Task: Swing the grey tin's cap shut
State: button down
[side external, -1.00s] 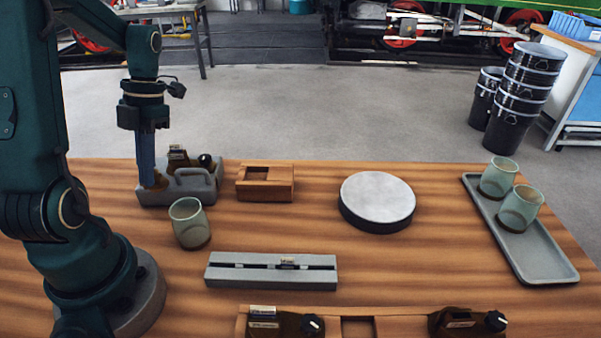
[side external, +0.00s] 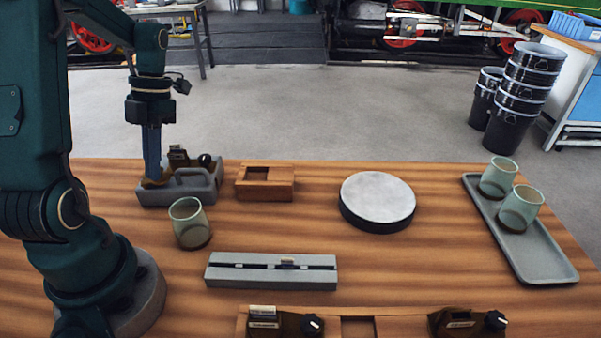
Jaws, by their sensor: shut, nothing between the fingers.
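I cannot make out with certainty which thing is the grey tin, and no raised cap shows clearly. A grey holder with a looped handle (side external: 197,181) stands at the back left of the table, with a brown piece with a black knob (side external: 190,160) at its back. My gripper (side external: 152,176) points down, shut and empty, at the holder's left part. A brown patch lies at its fingertips, and whether they touch it is unclear. A round drum with a pale grey top and dark side (side external: 377,196) stands right of centre.
A green cup (side external: 189,224) stands just in front of the holder. A wooden box (side external: 265,184) is to its right. A grey slotted bar (side external: 271,272) and a wooden rack (side external: 358,326) lie in front. A grey tray (side external: 540,255) with two cups is at right.

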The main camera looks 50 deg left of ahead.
jog(key=shift+w+a, duration=0.4)
jog(key=shift+a, duration=0.3)
jog(key=shift+a+n+t+h, duration=0.2)
jog(key=shift+a+n+h, duration=0.1)
jog(key=shift+n, duration=0.75)
jog(key=shift+a+n+t+h, duration=0.2)
jog(key=shift+a+n+h, duration=0.1)
jog(key=shift+n, duration=0.75)
jog(key=shift+s, duration=0.1)
